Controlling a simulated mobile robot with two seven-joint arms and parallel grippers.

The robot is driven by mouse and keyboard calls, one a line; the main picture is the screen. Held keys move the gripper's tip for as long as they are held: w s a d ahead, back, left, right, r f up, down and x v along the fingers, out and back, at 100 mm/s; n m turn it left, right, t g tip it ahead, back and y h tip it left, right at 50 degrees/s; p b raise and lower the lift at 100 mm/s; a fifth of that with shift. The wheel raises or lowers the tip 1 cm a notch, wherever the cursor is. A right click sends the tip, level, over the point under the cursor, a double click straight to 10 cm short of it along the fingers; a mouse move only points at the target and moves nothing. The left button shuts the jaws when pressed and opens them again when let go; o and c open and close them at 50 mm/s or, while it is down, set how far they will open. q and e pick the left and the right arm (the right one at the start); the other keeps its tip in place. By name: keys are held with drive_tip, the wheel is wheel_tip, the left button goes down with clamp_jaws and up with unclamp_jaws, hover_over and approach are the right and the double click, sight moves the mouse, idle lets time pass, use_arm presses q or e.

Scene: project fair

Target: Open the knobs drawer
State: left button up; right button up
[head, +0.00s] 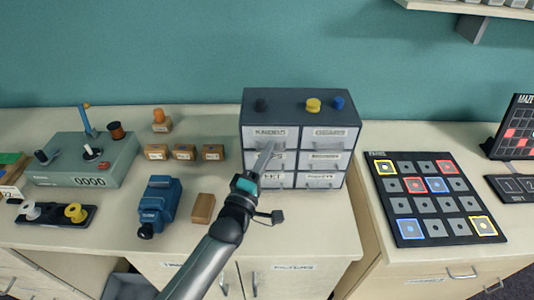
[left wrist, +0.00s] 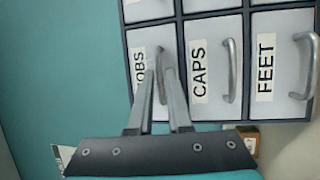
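The grey drawer cabinet (head: 300,105) stands on the counter against the teal wall. Its knobs drawer (head: 255,139) is at the top left and looks shut, flush with the drawers around it. My left gripper (head: 266,153) reaches up to the front of this drawer and hides part of it and the drawer below. In the left wrist view the drawer (left wrist: 143,50) appears turned sideways, with its label partly covered. The fingers (left wrist: 160,80) lie on either side of its metal handle (left wrist: 160,57), with a narrow gap between them. Firm contact cannot be made out. My right gripper is out of view.
The caps drawer (left wrist: 206,35) and feet drawer (left wrist: 279,35) lie beside it, both shut. A blue device (head: 160,200) and brown block (head: 203,208) stand left of my arm.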

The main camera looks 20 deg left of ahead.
use_arm(q)
clamp_jaws()
idle(0.9)
drive_tip(key=s+d+p, duration=0.2)
drive_tip(key=s+p, duration=0.1)
drive_tip(key=s, duration=0.6)
drive_tip(key=shift+s+d+p, duration=0.35)
drive_tip(key=shift+o, duration=2.1)
unclamp_jaws()
drive_tip(key=s+a+f+b, duration=0.1)
drive_tip(key=s+f+b, duration=0.1)
drive_tip(key=s, duration=1.3)
drive_tip(key=shift+a+f, duration=0.2)
drive_tip(key=shift+a, duration=0.2)
